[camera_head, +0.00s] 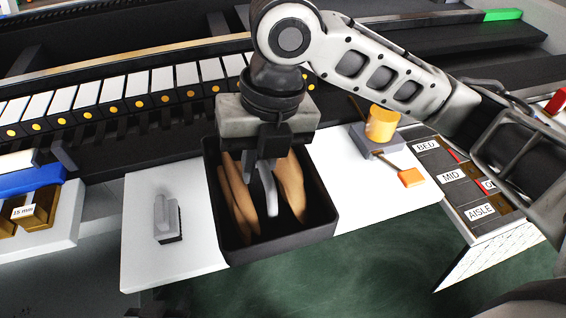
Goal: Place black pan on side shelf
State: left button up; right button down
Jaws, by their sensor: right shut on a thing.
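The black pan (285,243) is a deep, square-sided tray in the middle of the head view. It is at the front of a white shelf top; I cannot tell whether it rests there or hangs just above. Long brown pieces (290,187) lie inside, on both sides of my right gripper (262,190). That gripper reaches down into the pan from above, its pale fingers pointing to the pan floor. It is shut, seemingly on the pan, but the grip spot is hidden. My left gripper is not in view.
The white top (140,250) has free room left and right of the pan. A grey handled block (167,225) stands left. A labelled rack (455,178) stands further right. A dark rail with white cards runs behind.

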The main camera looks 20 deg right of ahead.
aim_at(279, 162)
jog(key=w+d+f, duration=0.1)
jog(key=w+d, duration=0.1)
jog(key=w, duration=0.1)
jog(key=w+d+f, duration=0.1)
jog(key=d, duration=0.1)
jog(key=shift+w+f, duration=0.25)
jog(key=shift+f, duration=0.05)
jog(key=f, duration=0.1)
jog(key=w+d+f, duration=0.2)
jog(key=shift+w+f, duration=0.15)
jog(key=shift+f, duration=0.25)
jog(key=shift+w+d+f, duration=0.4)
jog(key=shift+w+f, duration=0.1)
jog(key=shift+f, duration=0.3)
notch_tip(279, 162, down, 2)
jog(key=shift+f+p, duration=0.15)
jog(key=shift+p, duration=0.25)
jog(key=shift+w+f, duration=0.1)
jog(key=shift+f, duration=0.4)
pick_arm(q)
jog(key=shift+w+r, duration=0.35)
jog(key=shift+r, duration=0.1)
jog(key=shift+s, duration=0.1)
pick_arm(e)
jog(key=c, duration=1.5)
grip_release()
jog(key=shift+f, duration=0.2)
jog(key=shift+o, duration=0.2)
